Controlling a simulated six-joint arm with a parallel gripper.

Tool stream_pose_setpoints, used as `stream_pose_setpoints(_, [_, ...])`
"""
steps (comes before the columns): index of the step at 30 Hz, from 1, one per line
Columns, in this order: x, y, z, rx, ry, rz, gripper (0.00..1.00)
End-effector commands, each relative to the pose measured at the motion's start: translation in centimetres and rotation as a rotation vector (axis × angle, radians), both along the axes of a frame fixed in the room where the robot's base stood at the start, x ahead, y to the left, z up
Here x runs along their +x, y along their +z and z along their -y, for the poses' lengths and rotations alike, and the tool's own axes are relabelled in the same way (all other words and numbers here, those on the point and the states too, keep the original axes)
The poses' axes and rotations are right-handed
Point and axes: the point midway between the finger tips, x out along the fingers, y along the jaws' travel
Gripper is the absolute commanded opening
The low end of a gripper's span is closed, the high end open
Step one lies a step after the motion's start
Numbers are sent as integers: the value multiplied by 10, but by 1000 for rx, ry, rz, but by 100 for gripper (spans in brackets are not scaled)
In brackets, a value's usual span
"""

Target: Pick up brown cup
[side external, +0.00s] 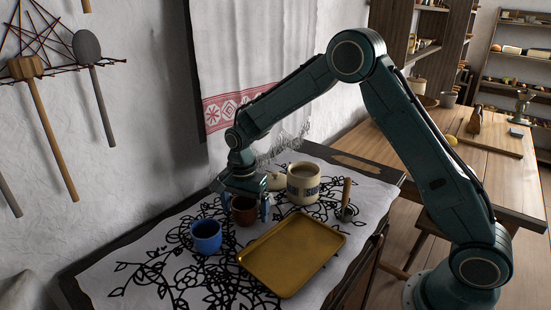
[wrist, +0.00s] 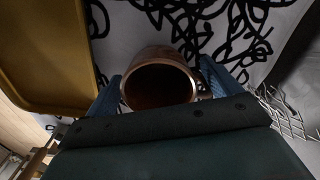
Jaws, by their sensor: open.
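The brown cup (side external: 244,211) stands upright on the patterned cloth, left of the cream jar. My gripper (side external: 246,205) is low over it, with a blue finger on either side of the cup. In the wrist view the brown cup (wrist: 158,84) shows from above, mouth facing the camera, and my gripper's two blue fingers (wrist: 160,85) stand apart to its left and right. The jaws are open. I cannot tell whether either finger touches the cup. The cup's lower part is partly hidden in the wrist view.
A blue cup (side external: 206,236) stands just left of the brown cup. A gold tray (side external: 292,253) lies in front and to the right. A wooden-handled tool (side external: 346,200) is at the right. Cloth at front left is free.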

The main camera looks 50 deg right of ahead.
Motion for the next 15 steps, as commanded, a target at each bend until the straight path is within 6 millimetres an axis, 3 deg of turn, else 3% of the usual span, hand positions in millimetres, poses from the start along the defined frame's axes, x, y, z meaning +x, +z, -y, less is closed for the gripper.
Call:
stream_pose_setpoints(12, [0, 0, 0, 0, 0, 0, 90])
stream_pose_setpoints(15, [0, 0, 0, 0, 0, 0, 72])
